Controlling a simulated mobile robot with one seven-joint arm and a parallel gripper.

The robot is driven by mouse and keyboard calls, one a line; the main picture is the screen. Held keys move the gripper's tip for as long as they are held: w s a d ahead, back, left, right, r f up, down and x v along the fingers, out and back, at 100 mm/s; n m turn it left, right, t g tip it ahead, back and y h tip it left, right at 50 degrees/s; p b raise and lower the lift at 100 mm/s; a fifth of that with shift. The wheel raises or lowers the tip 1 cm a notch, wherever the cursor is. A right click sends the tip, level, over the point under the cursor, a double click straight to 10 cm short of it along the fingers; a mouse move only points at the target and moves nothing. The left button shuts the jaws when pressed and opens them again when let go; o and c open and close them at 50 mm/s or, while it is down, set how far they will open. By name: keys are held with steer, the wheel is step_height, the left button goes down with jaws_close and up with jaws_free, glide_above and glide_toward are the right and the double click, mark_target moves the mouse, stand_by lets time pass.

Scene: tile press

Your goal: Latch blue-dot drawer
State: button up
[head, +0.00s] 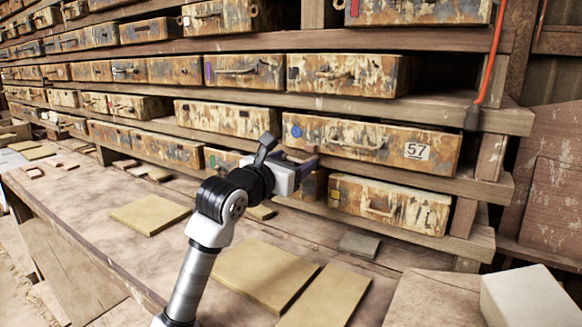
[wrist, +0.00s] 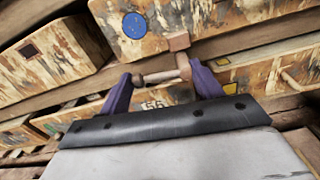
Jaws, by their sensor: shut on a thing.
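The blue-dot drawer (head: 390,145) is a paint-worn wooden box with a blue disc at its left end, a handle and a "57" label. Its front stands out past the shelf edge. In the wrist view the drawer (wrist: 210,18) fills the top, with the blue dot at its left. My gripper (head: 302,164) is just below its left end. In the wrist view my gripper's purple fingers (wrist: 160,74) are shut on a wooden latch piece (wrist: 158,75), a short bar joined to a small block just below the drawer front. The latch is hidden in the head view.
A lower drawer (head: 390,206) with a yellow mark is right of my gripper. A "55" label (wrist: 154,104) shows behind my fingers. Other drawers fill the shelves. Tan tiles (head: 262,272) lie on the bench below; an orange cord (head: 490,60) hangs at right.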

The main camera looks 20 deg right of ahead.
steer(key=shift+s+d+m+b, duration=0.15)
steer(key=shift+m+b, duration=0.6)
steer(key=shift+m, duration=0.45)
steer(key=shift+s+d+r+m, duration=0.1)
steer(key=shift+r+m, duration=0.25)
steer(key=shift+m, duration=0.25)
steer(key=o, duration=0.9)
steer(key=b+v, duration=0.3)
steer(key=v, duration=1.1)
steer(key=shift+c, duration=0.3)
